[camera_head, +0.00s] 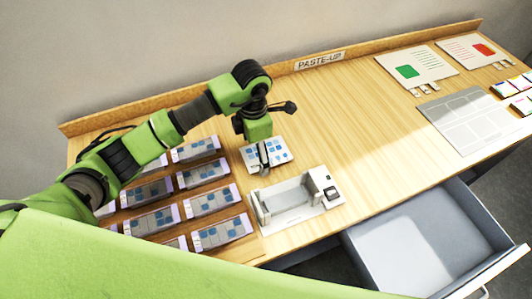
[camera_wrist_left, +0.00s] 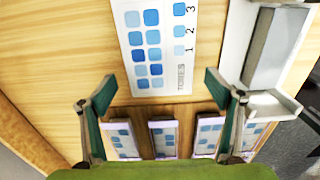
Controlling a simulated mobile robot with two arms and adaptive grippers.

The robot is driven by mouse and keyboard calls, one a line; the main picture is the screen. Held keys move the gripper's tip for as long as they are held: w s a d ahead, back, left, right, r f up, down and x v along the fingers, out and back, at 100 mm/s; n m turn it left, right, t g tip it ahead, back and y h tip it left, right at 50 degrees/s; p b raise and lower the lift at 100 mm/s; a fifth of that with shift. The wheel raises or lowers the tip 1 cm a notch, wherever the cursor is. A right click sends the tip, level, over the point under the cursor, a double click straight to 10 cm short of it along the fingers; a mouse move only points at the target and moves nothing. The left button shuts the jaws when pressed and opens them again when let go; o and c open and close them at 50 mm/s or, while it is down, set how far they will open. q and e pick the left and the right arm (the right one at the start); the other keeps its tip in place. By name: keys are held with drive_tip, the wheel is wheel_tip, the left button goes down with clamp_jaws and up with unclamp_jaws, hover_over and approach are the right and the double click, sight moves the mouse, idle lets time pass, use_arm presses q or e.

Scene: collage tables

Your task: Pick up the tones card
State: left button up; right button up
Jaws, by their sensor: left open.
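The tones card (camera_wrist_left: 155,48) is white with rows of blue squares, numerals and the printed word TONES. In the head view, the card (camera_head: 278,149) lies flat on the wooden table below my left gripper (camera_head: 263,156), which partly covers it. In the left wrist view, my left gripper (camera_wrist_left: 160,82) is open, its two fingers spread on either side of the card's near end. Nothing is between the fingers in its grip. I cannot tell the exact height of the fingertips above the card. My right gripper is not in view.
Racks of blue-patterned cards (camera_head: 209,201) stand left of the card. A grey-white device (camera_head: 297,199) stands close on its right. An open drawer (camera_head: 420,240) juts out at the front. A grey gridded board (camera_head: 465,118) lies at right. The table's middle is clear.

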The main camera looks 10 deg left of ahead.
sight(256, 157)
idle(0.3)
use_arm(q)
drive_tip(key=c, duration=0.8)
drive_tip(key=shift+c, duration=0.7)
drive_tip(key=shift+r+p, duration=0.35)
drive_tip(key=c, duration=0.9)
wheel_tip(256, 157, up, 3)
drive_tip(key=shift+f+b, duration=0.1)
drive_tip(key=shift+b, duration=0.95)
clamp_jaws()
drive_tip(key=s+d+r+b, duration=0.2)
drive_tip(key=s+d+r, duration=0.7)
drive_tip(key=s+r, duration=0.1)
drive_tip(key=shift+d, duration=0.4)
